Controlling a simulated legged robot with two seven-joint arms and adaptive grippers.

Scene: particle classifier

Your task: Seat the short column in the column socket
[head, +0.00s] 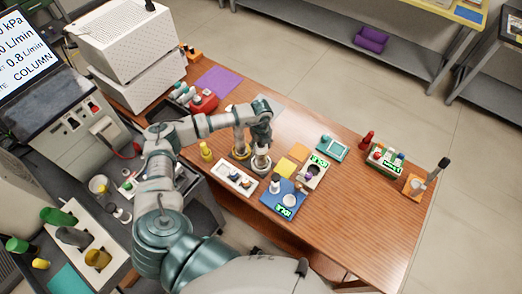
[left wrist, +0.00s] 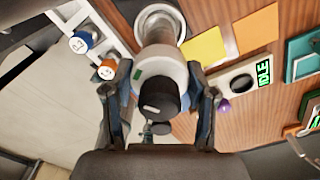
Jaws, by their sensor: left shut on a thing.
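My left gripper (head: 262,140) is shut on a grey metal column (left wrist: 160,42) with a white collar, a small green mark and a black cap. In the left wrist view my gripper's fingers (left wrist: 160,72) close on both sides of the collar. The column's far end lies over or inside a round pale metal ring on the table (left wrist: 141,17), which looks like the column socket. I cannot tell whether the column is down in it. My right gripper is not in view.
A white tray (head: 222,169) with small capped pieces is at the near left. A blue device (head: 270,203) and a white display device (head: 321,162) stand to the right, near yellow squares (head: 286,166). A green rack (head: 371,161) is farther right. Bare wood lies between.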

